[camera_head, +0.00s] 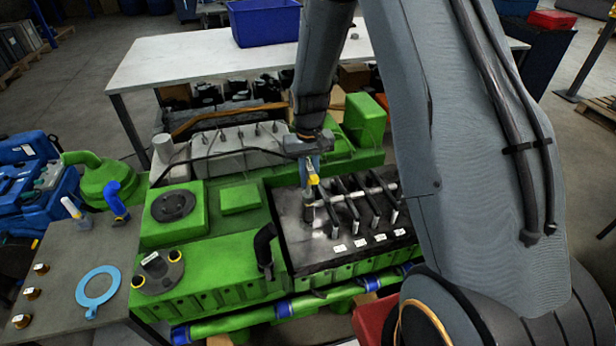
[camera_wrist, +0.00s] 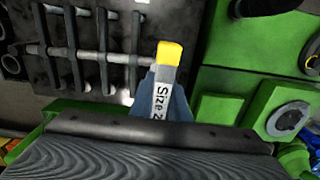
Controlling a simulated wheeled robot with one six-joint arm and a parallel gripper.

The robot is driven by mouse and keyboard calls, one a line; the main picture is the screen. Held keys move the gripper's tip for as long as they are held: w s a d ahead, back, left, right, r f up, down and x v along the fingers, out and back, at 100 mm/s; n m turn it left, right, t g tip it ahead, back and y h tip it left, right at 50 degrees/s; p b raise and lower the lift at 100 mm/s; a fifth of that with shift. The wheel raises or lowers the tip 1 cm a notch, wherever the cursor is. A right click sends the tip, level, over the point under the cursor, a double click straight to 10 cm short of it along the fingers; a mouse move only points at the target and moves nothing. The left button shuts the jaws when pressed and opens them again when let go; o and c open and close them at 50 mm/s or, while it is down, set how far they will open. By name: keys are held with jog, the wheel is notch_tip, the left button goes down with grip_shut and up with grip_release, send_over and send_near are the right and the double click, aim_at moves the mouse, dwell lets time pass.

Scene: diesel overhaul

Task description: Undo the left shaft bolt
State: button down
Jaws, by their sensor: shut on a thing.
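My gripper (camera_head: 312,168) is shut on a tool (camera_head: 313,180) with a yellow part and a grey body. In the wrist view the tool (camera_wrist: 164,85) shows its yellow end and a label reading "Size 2", partly cut off. In the head view its dark lower end is at the left end of the rocker shaft (camera_head: 370,189). The shaft (camera_wrist: 85,52) also shows in the wrist view, carrying several dark rocker arms. The left shaft bolt is hidden behind the tool, so I cannot tell whether the tool touches it.
The green engine (camera_head: 210,255) surrounds the dark head area. A side table (camera_head: 60,265) at the left holds a light-blue ring (camera_head: 98,287) and several small brass-coloured parts. A white table (camera_head: 190,60) with a blue bin (camera_head: 262,22) stands behind. A black hose (camera_head: 265,248) rises beside the head.

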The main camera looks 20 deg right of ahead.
jog(key=n, duration=0.6)
jog(key=shift+r, duration=0.1)
jog(key=n, duration=0.6)
jog(key=shift+w+d, duration=0.1)
jog(key=n, duration=0.4)
jog(key=shift+n, duration=0.4)
jog(key=n, duration=0.4)
jog(key=shift+n, duration=0.3)
jog(key=shift+r, duration=0.1)
